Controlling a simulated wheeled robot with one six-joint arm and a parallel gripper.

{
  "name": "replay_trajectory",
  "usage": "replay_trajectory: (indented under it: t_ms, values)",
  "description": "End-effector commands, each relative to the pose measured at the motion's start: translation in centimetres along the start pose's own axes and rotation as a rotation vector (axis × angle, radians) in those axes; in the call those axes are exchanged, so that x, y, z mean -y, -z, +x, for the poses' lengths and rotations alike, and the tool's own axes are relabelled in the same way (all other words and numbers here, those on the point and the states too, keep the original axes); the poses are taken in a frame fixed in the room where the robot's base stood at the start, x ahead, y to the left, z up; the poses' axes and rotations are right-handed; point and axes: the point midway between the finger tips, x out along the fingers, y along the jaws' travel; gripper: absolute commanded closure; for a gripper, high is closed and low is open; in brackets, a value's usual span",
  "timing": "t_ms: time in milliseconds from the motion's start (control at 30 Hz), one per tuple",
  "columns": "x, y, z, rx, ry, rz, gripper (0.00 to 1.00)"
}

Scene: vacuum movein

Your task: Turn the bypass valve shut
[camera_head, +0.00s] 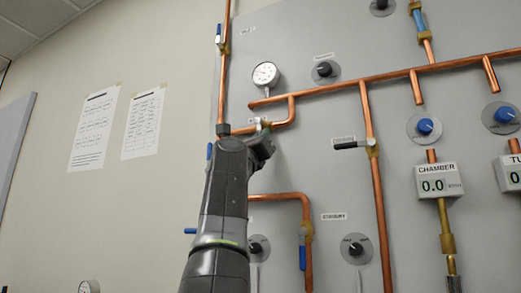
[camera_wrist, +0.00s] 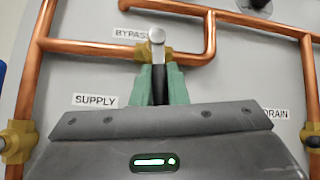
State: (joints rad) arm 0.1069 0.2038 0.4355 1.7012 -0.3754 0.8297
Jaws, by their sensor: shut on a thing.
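The bypass valve (camera_wrist: 170,54) is a brass body on a horizontal copper pipe, beside the BYPASS label in the wrist view. Its lever (camera_wrist: 157,40) has a silver end and a black grip. The lever crosses the pipe's line in the wrist view. My gripper (camera_wrist: 160,86) has its green fingers shut on the black grip, one on each side. In the head view my gripper (camera_head: 262,145) is at the panel, just below the brass valve body (camera_head: 266,125); my arm and gripper hide the lever there.
A copper pipe (camera_head: 223,85) runs upright on the left. A round gauge (camera_head: 265,74) sits above the valve. A black-handled valve lever (camera_head: 346,145) is to the right. A blue lever (camera_head: 302,257) hangs below. Blue knobs and a CHAMBER display (camera_head: 437,182) are farther right.

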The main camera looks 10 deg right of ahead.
Motion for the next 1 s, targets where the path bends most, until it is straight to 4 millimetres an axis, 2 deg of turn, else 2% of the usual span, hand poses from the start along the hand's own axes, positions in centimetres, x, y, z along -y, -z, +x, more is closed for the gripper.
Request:
replay_trajectory:
  t_ms: [300, 833, 867, 900, 967, 1000]
  values:
    - [-0.61, -0.26, -0.01, -0.021, 0.084, 0.086, 1.00]
    - [-0.61, -0.34, -0.04, -0.024, 0.102, 0.104, 1.00]
    - [-0.61, -0.34, -0.04, -0.024, 0.102, 0.104, 0.85]
    - [-0.62, -0.33, -0.04, -0.025, 0.102, 0.104, 0.77]
    - [-0.62, -0.30, -0.04, -0.025, 0.102, 0.103, 0.65]
    - [-0.63, -0.29, -0.05, -0.025, 0.102, 0.103, 0.65]
